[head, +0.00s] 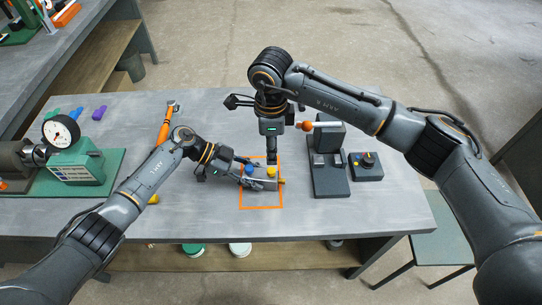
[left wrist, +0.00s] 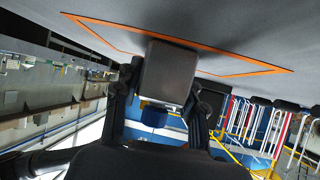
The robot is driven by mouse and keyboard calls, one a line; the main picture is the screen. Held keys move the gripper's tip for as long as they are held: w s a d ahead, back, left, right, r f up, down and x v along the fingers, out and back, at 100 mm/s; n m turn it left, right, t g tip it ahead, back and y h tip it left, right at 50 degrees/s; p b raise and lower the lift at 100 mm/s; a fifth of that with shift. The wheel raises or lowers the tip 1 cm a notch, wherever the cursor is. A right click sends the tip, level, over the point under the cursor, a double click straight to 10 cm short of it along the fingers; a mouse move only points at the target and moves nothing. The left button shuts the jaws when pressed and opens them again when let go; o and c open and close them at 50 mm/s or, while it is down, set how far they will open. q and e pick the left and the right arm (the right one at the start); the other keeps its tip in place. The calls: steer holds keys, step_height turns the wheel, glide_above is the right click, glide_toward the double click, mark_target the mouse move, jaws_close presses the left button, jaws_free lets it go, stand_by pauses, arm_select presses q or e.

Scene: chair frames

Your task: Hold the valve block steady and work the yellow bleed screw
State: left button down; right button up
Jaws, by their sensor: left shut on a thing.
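The grey valve block (head: 262,184) sits on the table inside an orange outlined square (head: 262,209). It has a blue knob (head: 249,169) on its left and the yellow bleed screw (head: 271,172) on its right. My left gripper (head: 240,176) is shut on the block from the left. The left wrist view shows the block (left wrist: 170,72) between my two fingers, with the blue knob (left wrist: 153,116) beyond it. My right gripper (head: 271,158) points straight down at the yellow screw. Its fingertips are too small to tell whether they touch it or are open.
A green device with a round gauge (head: 60,131) stands on a green mat at the left. An orange-handled tool (head: 164,128) lies behind my left arm. A dark fixture (head: 328,180) and a box with a yellow-ringed knob (head: 366,166) stand right of the block. Front table is clear.

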mark_target(272, 171)
arm_select(q)
steer(key=shift+a+f, duration=0.15)
steer(key=shift+f, duration=0.15)
arm_select(e)
step_height(272, 171, down, 8)
steer(key=shift+s+r, duration=0.1)
steer(key=shift+r, duration=0.1)
steer(key=shift+f, duration=0.3)
steer(key=shift+c, duration=0.4)
jaws_close()
steer(key=m, duration=0.4)
steer(key=shift+m, duration=0.4)
steer(key=m, duration=0.6)
steer(key=shift+m, duration=0.4)
steer(key=m, duration=0.4)
steer(key=shift+m, duration=0.3)
arm_select(q)
steer(key=shift+a, duration=0.1)
arm_select(e)
steer(key=m, duration=0.6)
steer(key=shift+d+m, duration=0.1)
steer(key=shift+m, duration=0.2)
steer(key=shift+o, duration=0.3)
jaws_free()
steer(key=shift+s, duration=0.1)
